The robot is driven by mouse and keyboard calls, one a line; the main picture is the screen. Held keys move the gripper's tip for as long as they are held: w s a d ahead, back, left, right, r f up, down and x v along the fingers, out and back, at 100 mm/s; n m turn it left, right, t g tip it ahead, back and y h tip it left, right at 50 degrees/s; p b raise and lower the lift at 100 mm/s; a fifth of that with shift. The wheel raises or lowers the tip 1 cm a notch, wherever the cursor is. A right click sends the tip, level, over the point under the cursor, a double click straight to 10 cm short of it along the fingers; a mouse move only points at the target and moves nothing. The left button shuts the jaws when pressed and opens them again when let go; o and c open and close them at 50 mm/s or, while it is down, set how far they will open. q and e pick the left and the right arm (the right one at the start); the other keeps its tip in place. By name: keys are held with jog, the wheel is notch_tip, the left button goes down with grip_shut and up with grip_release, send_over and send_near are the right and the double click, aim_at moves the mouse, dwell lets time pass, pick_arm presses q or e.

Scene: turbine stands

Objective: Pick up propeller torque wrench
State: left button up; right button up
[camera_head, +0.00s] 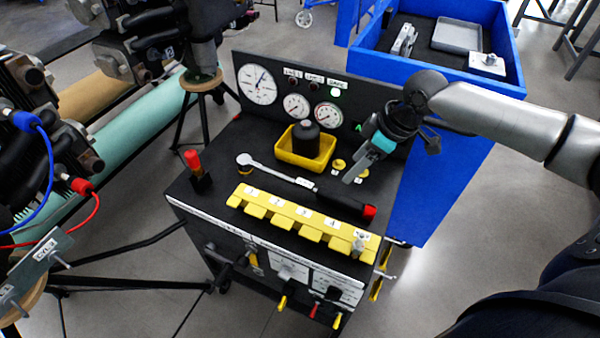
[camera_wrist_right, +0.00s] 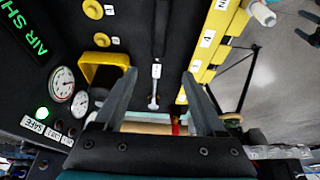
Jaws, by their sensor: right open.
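The torque wrench (camera_head: 305,184) lies on the black top of the instrument cart, between the yellow tray and the numbered yellow rack. It has a silver round head at the left, a silver shaft with a white label, and a black handle with a red end at the right. My right gripper (camera_head: 354,177) is open and empty above the cart, to the upper right of the handle and apart from it. In the right wrist view, the wrench (camera_wrist_right: 156,71) appears between the two spread fingers, beyond them, with its silver head low. My left gripper is not visible.
A yellow tray (camera_head: 290,155) with a black part stands behind the wrench. The yellow numbered rack (camera_head: 290,222) runs along the front. Gauges (camera_head: 257,85) line the back panel. A red-tipped tool (camera_head: 193,160) stands at the left. A blue bin (camera_head: 370,62) is behind right.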

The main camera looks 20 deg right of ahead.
jog(key=b, duration=0.2)
send_near(328, 192)
jog(key=shift+s+a+f, duration=0.1)
jog(key=shift+a+f, duration=0.1)
jog(key=shift+f, duration=0.25)
jog(key=shift+a+f, duration=0.2)
jog(key=shift+f, duration=0.25)
jog(key=shift+x, duration=1.25)
jog(key=shift+f, duration=0.35)
jog(key=x, duration=0.2)
jog(key=w+b+x, duration=0.1)
jog(key=x, duration=0.1)
jog(key=shift+d, duration=0.1)
jog(key=shift+w+f+b, duration=0.15)
jog(key=shift+f+b, duration=0.15)
jog(key=shift+f, duration=0.05)
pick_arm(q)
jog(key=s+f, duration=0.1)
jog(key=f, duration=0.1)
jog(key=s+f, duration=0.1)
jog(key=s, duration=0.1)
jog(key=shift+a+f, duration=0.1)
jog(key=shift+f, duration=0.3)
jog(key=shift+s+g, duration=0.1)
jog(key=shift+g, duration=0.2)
